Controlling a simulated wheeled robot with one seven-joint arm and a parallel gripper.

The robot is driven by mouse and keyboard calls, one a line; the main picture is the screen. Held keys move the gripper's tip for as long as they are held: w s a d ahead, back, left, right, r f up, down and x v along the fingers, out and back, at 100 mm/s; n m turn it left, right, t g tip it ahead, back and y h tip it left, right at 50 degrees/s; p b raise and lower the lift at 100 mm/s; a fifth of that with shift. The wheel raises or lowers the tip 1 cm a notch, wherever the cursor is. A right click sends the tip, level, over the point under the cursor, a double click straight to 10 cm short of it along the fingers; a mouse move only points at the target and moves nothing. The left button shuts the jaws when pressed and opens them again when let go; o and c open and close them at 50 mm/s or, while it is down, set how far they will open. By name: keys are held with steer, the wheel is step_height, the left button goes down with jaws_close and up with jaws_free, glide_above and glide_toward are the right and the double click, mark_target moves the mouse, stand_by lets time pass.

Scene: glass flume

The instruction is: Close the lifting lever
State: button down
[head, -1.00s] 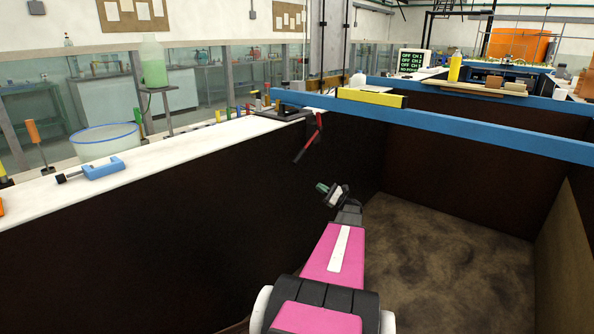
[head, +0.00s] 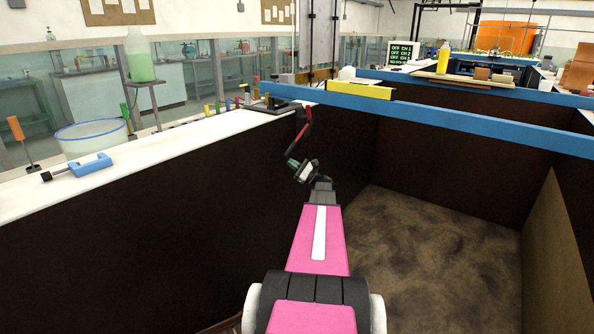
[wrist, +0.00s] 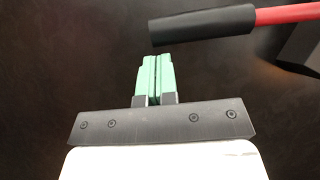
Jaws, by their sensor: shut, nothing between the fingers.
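The lifting lever (head: 302,131) has a red shaft and a black grip, and it hangs down at a slant from the bench edge against the dark wall. In the wrist view, its black grip (wrist: 203,25) and red shaft (wrist: 291,13) lie across the top right. My gripper (head: 291,162) is just below the lever's lower end in the head view. In the wrist view my gripper (wrist: 155,60) has its green fingers pressed together, empty, with the tips just short of the black grip. A small gap shows between them.
A white bench top (head: 150,143) runs along the left, with a blue clamp (head: 88,166) and a glass basin (head: 91,137). A blue beam (head: 440,121) crosses behind the lever, with a yellow block (head: 359,90) on it. The dark pit floor (head: 430,245) is clear.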

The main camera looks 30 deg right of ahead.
steer(key=shift+a+r, duration=0.2)
steer(key=shift+r, duration=0.05)
steer(key=shift+a+r, duration=0.1)
steer(key=s+a+r+m+t+h, duration=0.1)
steer(key=a+r+m+t+h, duration=0.15)
steer(key=r+m, duration=0.3)
steer(key=s+a+r+m+t+h, duration=0.1)
steer(key=a+r+m+t+h, duration=0.1)
steer(key=r+m+h, duration=0.3)
step_height(320, 180, up, 14)
steer(key=w+d+m+t+h, duration=0.1)
steer(key=d+m+h, duration=0.1)
steer(key=m+h, duration=0.4)
steer(key=shift+d+m, duration=0.2)
steer(key=shift+m, duration=2.05)
steer(key=shift+w+r+t, duration=0.1)
steer(key=shift+r+t, duration=0.1)
steer(key=shift+t, duration=0.05)
steer(key=shift+f, duration=0.1)
